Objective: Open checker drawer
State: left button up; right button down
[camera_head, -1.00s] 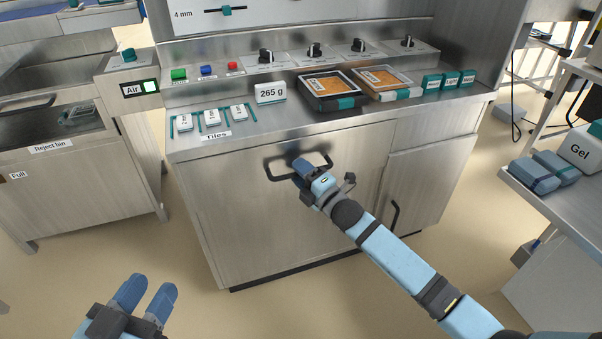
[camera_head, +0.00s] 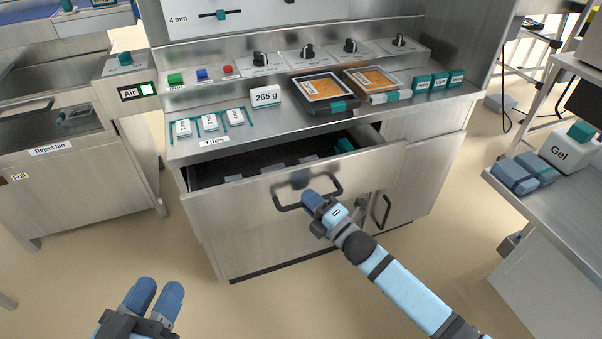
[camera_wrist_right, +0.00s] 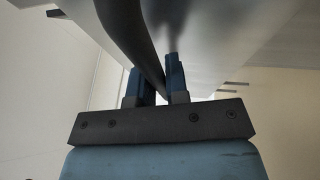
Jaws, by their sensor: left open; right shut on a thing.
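The checker drawer (camera_head: 250,230) is a wide steel front under the counter, now pulled partly out, with its dark inside showing. Its dark bar handle (camera_head: 289,207) is on the upper part of the front. My right gripper (camera_head: 309,203) is shut on the handle; in the right wrist view its blue fingers (camera_wrist_right: 160,85) stand on both sides of the dark bar (camera_wrist_right: 135,40). Inside the drawer lie several grey pieces and a teal item (camera_head: 344,145) at the right. My left gripper (camera_head: 157,295) is open and empty, low at the left above the floor.
On the counter (camera_head: 270,125) stand tiles, a 265 g display (camera_head: 265,97), two orange-filled trays (camera_head: 323,90) and teal boxes. A cupboard door with its own handle (camera_head: 381,212) is right of the drawer. A reject bin (camera_head: 60,180) stands left, a side table (camera_head: 550,200) right. The floor in front is clear.

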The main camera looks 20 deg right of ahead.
pick_arm(q)
jog(key=r+p, duration=0.1)
jog(key=r, duration=0.1)
jog(key=r+t+p, duration=0.1)
jog(key=r, duration=0.1)
jog(key=r+t+p, duration=0.1)
jog(key=shift+s+a+r+p, duration=0.15)
jog(key=shift+a+r+p, duration=0.2)
jog(key=shift+a+r, duration=0.05)
pick_arm(e)
jog(key=s, duration=1.1)
jog(key=shift+d, duration=0.2)
jog(key=c, duration=1.1)
grip_release()
pick_arm(q)
jog(key=f+g+y+p, duration=0.1)
jog(key=f, duration=0.1)
jog(key=a+f+y+p, duration=0.1)
jog(key=f, duration=0.1)
jog(key=shift+a+f+n+g, duration=0.15)
jog(key=shift+n+g, duration=0.25)
pick_arm(e)
jog(key=v, duration=1.4)
